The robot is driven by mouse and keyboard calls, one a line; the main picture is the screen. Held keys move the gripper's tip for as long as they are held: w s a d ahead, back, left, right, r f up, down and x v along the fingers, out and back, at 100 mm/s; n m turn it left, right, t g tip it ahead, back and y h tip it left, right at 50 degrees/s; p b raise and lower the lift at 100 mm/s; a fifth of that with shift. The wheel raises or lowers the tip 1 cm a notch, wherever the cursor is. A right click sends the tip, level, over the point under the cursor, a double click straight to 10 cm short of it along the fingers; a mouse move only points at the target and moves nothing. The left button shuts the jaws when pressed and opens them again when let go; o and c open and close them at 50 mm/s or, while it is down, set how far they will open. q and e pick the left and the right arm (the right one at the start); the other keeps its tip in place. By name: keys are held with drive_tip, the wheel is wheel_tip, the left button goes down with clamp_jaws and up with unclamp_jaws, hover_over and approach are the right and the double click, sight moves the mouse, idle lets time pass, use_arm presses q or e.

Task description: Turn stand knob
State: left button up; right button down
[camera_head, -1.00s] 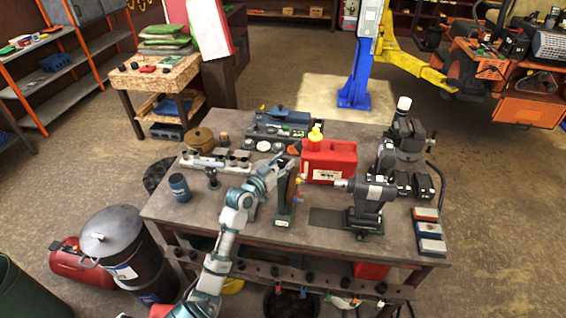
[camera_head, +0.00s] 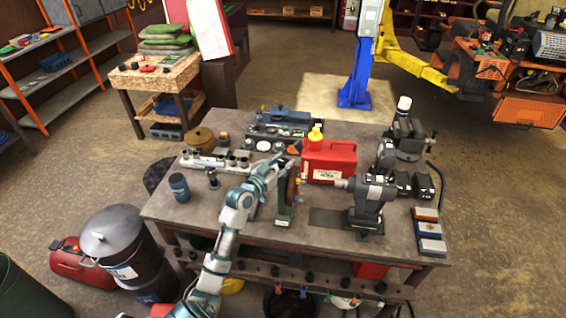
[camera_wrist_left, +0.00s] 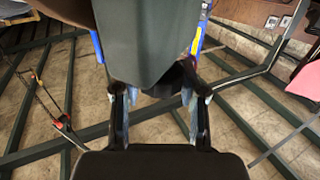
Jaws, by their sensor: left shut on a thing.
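A narrow dark green stand (camera_head: 284,208) stands upright on the workbench, left of the red can. Small coloured parts (camera_head: 297,184) show at its right side. My left gripper (camera_head: 278,167) reaches to the upper part of the stand from the left. In the left wrist view a broad dark green face (camera_wrist_left: 150,45) fills the top middle. There my left fingers (camera_wrist_left: 158,100) are on either side of a dark piece under this face and are shut on it. The piece is mostly hidden, and I take it for the stand knob. My right gripper is not in view.
The workbench (camera_head: 165,212) carries a red can (camera_head: 329,162) with a yellow cap, a grey machine (camera_head: 370,200), a blue jar (camera_head: 179,187) and a brown pot (camera_head: 200,138). Sharpening blocks (camera_head: 429,231) lie at the right edge. The front left of the top is clear.

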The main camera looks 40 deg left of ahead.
use_arm(q)
drive_tip(key=shift+f, duration=0.1)
drive_tip(key=o, duration=0.9)
drive_tip(key=shift+o, duration=1.2)
drive_tip(key=shift+w, duration=0.1)
drive_tip(key=shift+w+a, duration=0.1)
drive_tip(key=s, duration=1.2)
drive_tip(key=shift+f, duration=0.15)
